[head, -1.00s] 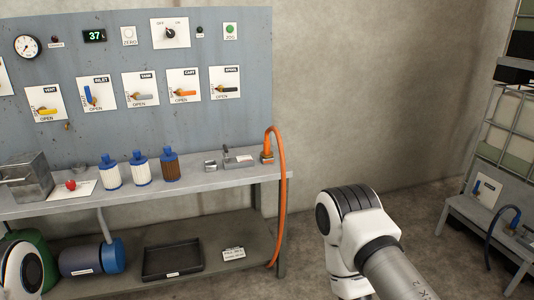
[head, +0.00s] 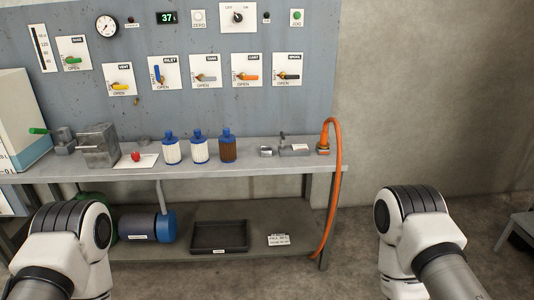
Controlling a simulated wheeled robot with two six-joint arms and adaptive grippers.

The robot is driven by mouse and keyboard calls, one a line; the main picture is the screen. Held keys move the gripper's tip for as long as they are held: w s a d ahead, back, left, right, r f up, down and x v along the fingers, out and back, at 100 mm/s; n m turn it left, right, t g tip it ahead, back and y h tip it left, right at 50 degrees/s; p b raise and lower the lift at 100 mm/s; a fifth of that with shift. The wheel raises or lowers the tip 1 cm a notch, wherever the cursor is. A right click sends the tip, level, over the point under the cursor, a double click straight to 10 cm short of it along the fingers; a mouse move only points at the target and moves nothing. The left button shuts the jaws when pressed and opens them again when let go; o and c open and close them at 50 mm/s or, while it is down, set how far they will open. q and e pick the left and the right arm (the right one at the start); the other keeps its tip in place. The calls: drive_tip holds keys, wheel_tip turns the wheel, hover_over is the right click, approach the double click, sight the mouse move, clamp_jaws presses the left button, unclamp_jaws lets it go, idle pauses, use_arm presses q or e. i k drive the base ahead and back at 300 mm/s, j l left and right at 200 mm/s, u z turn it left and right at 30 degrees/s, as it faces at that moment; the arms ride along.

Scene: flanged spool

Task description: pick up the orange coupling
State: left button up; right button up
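The orange coupling (head: 323,145) sits at the right end of the bench top in the head view. An orange hose (head: 338,190) rises from it, arches over the bench end and hangs down to the lower shelf's right side. My left and right arms show at the bottom left and bottom right, in front of the bench. Neither gripper is in the picture, and neither arm reaches the coupling.
Metal blocks (head: 294,150) sit just left of the coupling on the bench (head: 260,171). Several blue-capped filters (head: 199,150) stand further left. A black tray (head: 219,237) and a blue cylinder (head: 140,226) rest on the lower shelf.

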sight(323, 145)
drive_tip(key=i+l+u, duration=0.25)
drive_tip(key=i+l, duration=0.15)
drive_tip(key=l, duration=0.2)
drive_tip(key=i+l+u, duration=0.15)
drive_tip(key=l, duration=0.2)
drive_tip(key=i+l+u, duration=0.1)
drive_tip(key=l, duration=0.25)
drive_tip(key=i+l+u, duration=0.15)
drive_tip(key=l, duration=0.2)
drive_tip(key=i+l+u, duration=0.1)
drive_tip(key=l, duration=0.3)
drive_tip(key=i, duration=0.1)
